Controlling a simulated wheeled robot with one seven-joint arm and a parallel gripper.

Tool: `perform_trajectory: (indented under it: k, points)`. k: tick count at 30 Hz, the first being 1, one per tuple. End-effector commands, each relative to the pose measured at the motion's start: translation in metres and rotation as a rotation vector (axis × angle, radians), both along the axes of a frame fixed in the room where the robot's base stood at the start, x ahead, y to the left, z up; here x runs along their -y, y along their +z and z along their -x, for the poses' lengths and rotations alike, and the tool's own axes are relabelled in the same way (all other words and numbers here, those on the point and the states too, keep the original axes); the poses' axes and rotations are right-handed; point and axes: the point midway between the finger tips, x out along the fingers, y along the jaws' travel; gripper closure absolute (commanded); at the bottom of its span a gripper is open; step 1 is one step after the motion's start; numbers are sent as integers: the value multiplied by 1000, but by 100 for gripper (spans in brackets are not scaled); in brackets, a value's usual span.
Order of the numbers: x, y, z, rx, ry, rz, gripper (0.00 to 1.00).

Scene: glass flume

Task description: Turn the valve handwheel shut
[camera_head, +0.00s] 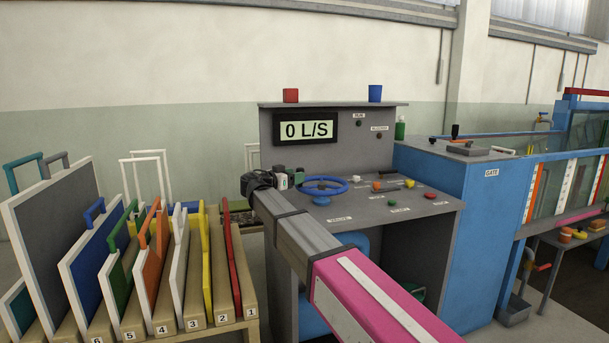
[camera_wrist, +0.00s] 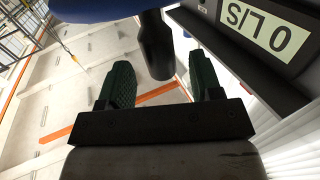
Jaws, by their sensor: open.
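The blue valve handwheel (camera_head: 333,191) lies on the grey console top, above a label that appears to read VALVE. My gripper (camera_head: 287,178) is at the wheel's left side in the head view, its fingers small and partly hidden by my wrist. In the wrist view, my gripper (camera_wrist: 160,64) has its two green-padded fingers apart. A dark rounded knob (camera_wrist: 155,45) shows between and beyond them, with a blue edge, probably the wheel (camera_wrist: 95,8), at the top. I cannot tell whether the fingers touch the knob.
The display (camera_head: 306,130) on the console's back panel reads 0 L/S. Small coloured knobs (camera_head: 429,195) sit right of the wheel. A rack of coloured panels (camera_head: 150,265) stands at left. A blue cabinet (camera_head: 480,210) and the glass flume (camera_head: 555,185) are at right.

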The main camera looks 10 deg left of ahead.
Motion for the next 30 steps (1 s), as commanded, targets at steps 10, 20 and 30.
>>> perform_trajectory:
  k: [10,20,30]
  points:
    - [26,0,-35,0,0,0,41]
    - [29,0,-39,0,1,0,41]
    - [29,0,-39,0,1,0,100]
